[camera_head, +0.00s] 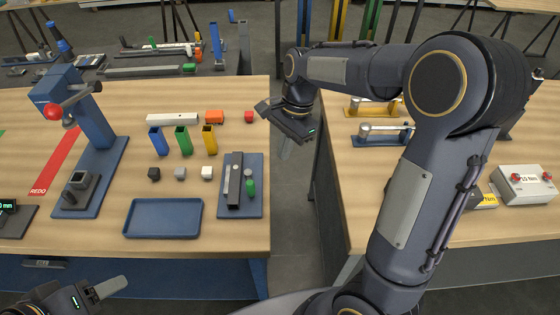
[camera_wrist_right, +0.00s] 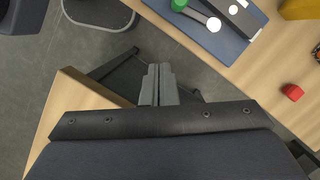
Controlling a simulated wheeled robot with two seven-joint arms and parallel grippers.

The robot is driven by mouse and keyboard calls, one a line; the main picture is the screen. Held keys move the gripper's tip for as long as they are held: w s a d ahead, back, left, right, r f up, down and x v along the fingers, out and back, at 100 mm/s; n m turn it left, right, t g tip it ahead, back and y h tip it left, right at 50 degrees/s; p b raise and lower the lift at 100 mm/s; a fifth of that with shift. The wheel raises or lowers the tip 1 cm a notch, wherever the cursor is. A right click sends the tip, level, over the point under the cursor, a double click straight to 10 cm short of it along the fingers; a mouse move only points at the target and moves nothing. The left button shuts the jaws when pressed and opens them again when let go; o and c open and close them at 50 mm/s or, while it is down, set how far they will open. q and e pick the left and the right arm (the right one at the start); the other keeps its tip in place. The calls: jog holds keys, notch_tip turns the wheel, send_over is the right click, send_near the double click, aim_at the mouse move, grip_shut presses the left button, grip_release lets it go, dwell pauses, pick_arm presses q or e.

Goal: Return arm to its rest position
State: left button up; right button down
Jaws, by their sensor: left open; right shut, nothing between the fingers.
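My right arm (camera_head: 405,205) reaches up from the bottom of the head view and bends left at its elbow. Its gripper (camera_head: 286,150) hangs over the gap between two wooden tables. In the right wrist view the right gripper (camera_wrist_right: 158,74) has its grey fingers together, with nothing between them and floor behind. My left gripper (camera_head: 108,288) is at the bottom left of the head view, in front of the left table's edge. It is open and empty, and partly cut off by the frame.
The left table (camera_head: 235,235) holds a blue tray (camera_head: 163,232), a blue board (camera_head: 232,210), coloured bins, small cubes and a blue press (camera_head: 92,125). The right table (camera_head: 345,200) holds handled fixtures (camera_head: 385,134) and a grey box (camera_head: 524,187). Table edges flank the right gripper.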

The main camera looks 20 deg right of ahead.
jog(key=s+r+n+t, duration=0.1)
jog(key=s+n+t, duration=0.2)
jog(key=s+n, duration=0.3)
jog(key=s+r+n+t+y, duration=0.1)
jog(key=s+n, duration=0.5)
jog(key=s, duration=0.8)
jog(key=r+t, duration=0.1)
jog(key=t, duration=0.1)
jog(key=shift+a+r+n+t, duration=0.2)
jog(key=shift+r+n+t, duration=0.1)
jog(key=shift+n, duration=0.1)
